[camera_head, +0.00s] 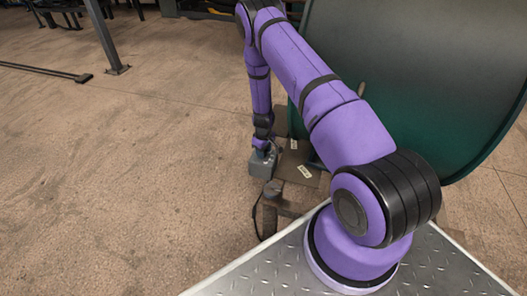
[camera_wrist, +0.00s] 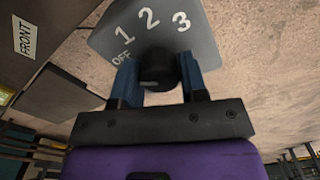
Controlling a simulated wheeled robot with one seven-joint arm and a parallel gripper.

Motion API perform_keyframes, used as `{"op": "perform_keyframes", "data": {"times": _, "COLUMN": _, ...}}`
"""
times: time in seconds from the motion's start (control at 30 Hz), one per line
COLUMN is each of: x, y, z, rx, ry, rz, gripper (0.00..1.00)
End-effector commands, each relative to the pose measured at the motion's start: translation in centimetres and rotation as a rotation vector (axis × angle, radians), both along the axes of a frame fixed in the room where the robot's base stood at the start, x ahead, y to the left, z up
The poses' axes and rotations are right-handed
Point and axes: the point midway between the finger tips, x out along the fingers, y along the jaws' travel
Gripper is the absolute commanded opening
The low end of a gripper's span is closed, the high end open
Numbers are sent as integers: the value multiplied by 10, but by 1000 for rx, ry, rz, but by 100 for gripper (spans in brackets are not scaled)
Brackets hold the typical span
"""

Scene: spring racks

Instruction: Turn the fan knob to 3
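The fan's control box is a grey panel marked OFF, 1, 2 and 3 (camera_wrist: 203,37) in the wrist view. It also shows as a small grey box (camera_head: 261,166) in the head view. The black round fan knob (camera_wrist: 157,69) sits at the panel's lower edge in the wrist view. My gripper (camera_wrist: 159,72) has one blue finger on each side of the knob. The knob fills the gap between the fingers, which look closed on it. In the head view my gripper (camera_head: 263,147) is over the box, and the knob is hidden.
A large dark green fan drum (camera_head: 410,75) stands close to the right of my arm. A plate with a FRONT label (camera_wrist: 25,38) lies left of the panel. The brown concrete floor (camera_head: 120,180) on the left is mostly clear. A metal post (camera_head: 105,35) stands far left.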

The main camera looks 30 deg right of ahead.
Motion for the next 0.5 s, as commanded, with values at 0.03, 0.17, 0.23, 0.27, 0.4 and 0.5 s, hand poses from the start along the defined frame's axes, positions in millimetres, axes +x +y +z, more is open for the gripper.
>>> {"op": "perform_keyframes", "data": {"times": 0.03, "x": 0, "y": 0, "z": 0, "rx": 0, "ry": 0, "rz": 0, "gripper": 22}}
{"op": "perform_keyframes", "data": {"times": 0.17, "x": 0, "y": 0, "z": 0, "rx": 0, "ry": 0, "rz": -1, "gripper": 16}}
{"op": "perform_keyframes", "data": {"times": 0.23, "x": 0, "y": 0, "z": 0, "rx": 0, "ry": 0, "rz": -4, "gripper": 16}}
{"op": "perform_keyframes", "data": {"times": 0.27, "x": 0, "y": 0, "z": 0, "rx": 0, "ry": 0, "rz": -7, "gripper": 16}}
{"op": "perform_keyframes", "data": {"times": 0.4, "x": 0, "y": 0, "z": 0, "rx": 0, "ry": 0, "rz": -39, "gripper": 16}}
{"op": "perform_keyframes", "data": {"times": 0.5, "x": 0, "y": 0, "z": 0, "rx": 0, "ry": 0, "rz": -82, "gripper": 16}}
